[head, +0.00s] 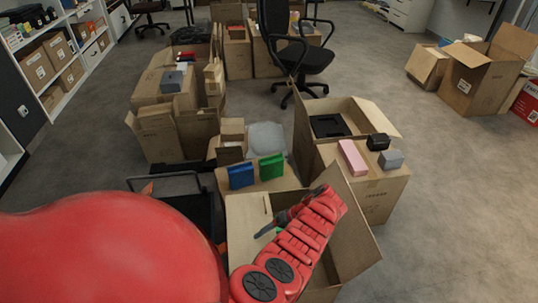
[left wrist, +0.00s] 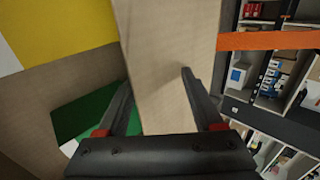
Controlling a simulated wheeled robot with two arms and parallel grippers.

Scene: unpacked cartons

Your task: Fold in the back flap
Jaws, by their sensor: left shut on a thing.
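An open carton (head: 352,238) stands just in front of me, with cardboard flaps raised around it. A pale flap (head: 247,228) is at its left side. My left gripper (head: 268,229) reaches across the carton, its dark fingers at this flap. In the left wrist view the left gripper (left wrist: 162,98) is shut on a plain cardboard flap (left wrist: 165,50) that stands up between its fingers. A green thing (left wrist: 85,118) shows behind the left finger. Much of the carton's inside is hidden by my red arm. My right gripper is not in view.
A blue box (head: 241,176) and a green box (head: 271,167) stand just beyond the carton. A pink box (head: 352,157), a black item (head: 378,141) and a grey item (head: 391,159) rest on a carton to the right.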

